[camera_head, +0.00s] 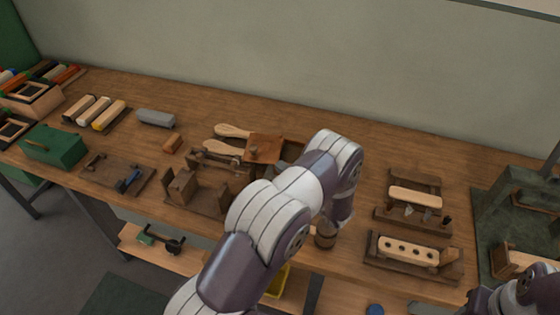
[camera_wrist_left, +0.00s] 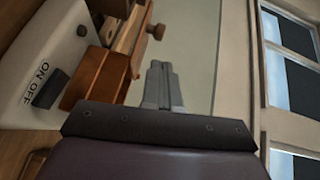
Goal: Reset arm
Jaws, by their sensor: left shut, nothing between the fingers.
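My left arm rises from the bottom middle of the head view, bends at its elbow and covers part of the wooden bench (camera_head: 120,201). In that view I cannot make out its fingers. In the left wrist view my left gripper (camera_wrist_left: 160,68) shows two grey fingers together, shut, with nothing between them. Beside them are an orange-brown wooden block (camera_wrist_left: 98,78) and a white housing (camera_wrist_left: 50,60) with an ON/OFF switch (camera_wrist_left: 50,88). A part of my right arm shows at the bottom right corner of the head view; its fingers are not visible.
A holed wooden block (camera_head: 408,250) sits in a fixture right of my left arm. A dark green stand (camera_head: 500,212) is at the right.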

